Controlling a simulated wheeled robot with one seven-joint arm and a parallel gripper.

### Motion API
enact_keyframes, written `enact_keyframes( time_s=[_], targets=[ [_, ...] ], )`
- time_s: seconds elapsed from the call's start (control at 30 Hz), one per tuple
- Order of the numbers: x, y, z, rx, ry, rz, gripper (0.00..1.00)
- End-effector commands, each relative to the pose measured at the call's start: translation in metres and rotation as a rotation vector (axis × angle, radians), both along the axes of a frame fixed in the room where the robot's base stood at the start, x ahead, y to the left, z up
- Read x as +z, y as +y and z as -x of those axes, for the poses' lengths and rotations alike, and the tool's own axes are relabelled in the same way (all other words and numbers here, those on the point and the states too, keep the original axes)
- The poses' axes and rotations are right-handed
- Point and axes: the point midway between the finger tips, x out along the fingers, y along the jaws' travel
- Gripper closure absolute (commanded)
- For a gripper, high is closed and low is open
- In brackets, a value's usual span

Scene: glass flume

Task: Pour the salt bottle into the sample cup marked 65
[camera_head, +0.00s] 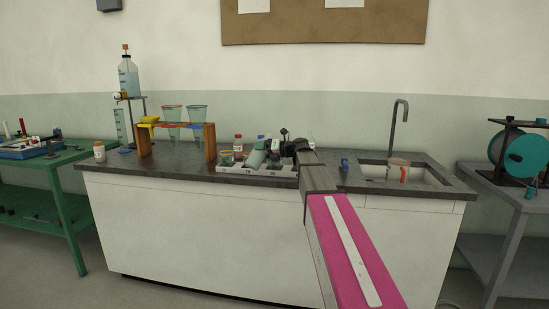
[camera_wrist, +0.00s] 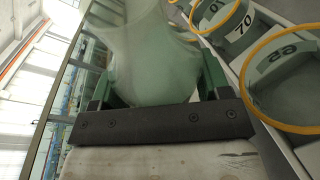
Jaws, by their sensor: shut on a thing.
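My gripper (camera_wrist: 157,88) is shut on a pale green, translucent bottle (camera_wrist: 150,50), which fills the top middle of the wrist view. In the head view the bottle (camera_head: 256,159) looks tilted, held over or just above the white cup tray (camera_head: 284,173). The sample cup marked 65 (camera_wrist: 285,88) has a yellow rim and stands right of the bottle in the wrist view. A cup marked 70 (camera_wrist: 243,30) is beyond it. The bottle's mouth is out of the wrist view, and I cannot tell whether anything flows from it.
A wooden rack (camera_head: 180,126) with two funnels stands left of the tray. A small red-capped bottle (camera_head: 238,143) is behind the tray. A sink (camera_head: 430,178) with a tap (camera_head: 399,125) lies to the right. The counter's front left is mostly clear.

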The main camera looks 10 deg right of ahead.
Motion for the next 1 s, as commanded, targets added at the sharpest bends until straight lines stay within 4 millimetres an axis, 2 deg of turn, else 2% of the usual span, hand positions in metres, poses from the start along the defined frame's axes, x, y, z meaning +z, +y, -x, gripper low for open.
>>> enact_keyframes(
  time_s=[1.0],
  targets=[
    [-0.0001,-0.0012,0.0046,0.000,0.053,-0.065,0.55]
  ],
)
